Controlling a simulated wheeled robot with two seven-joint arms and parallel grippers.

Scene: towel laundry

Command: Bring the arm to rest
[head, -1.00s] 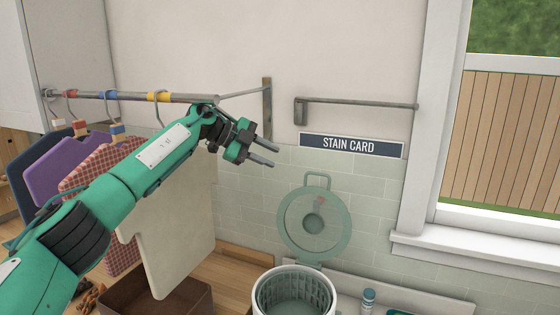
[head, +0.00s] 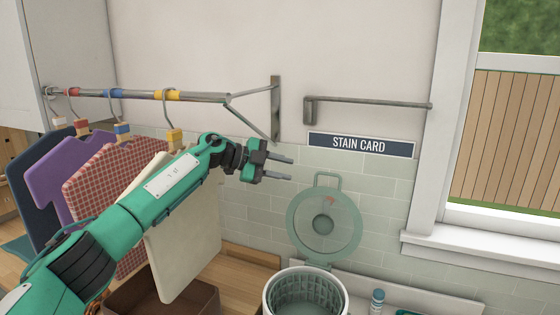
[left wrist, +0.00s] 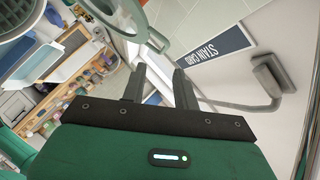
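My left arm comes in from the left in the head view. Its gripper (head: 279,167) is in the air in front of the tiled wall, below the wall rail and left of the stain card sign (head: 360,145). The two fingers are apart with nothing between them. The left wrist view also shows the gripper (left wrist: 160,82) with its dark fingers apart and empty. My right gripper is not in view.
A basket (head: 306,292) with a raised round lid (head: 324,225) stands below right. A bare bar (head: 370,102) is above the sign. A brown box (head: 190,300) sits below.

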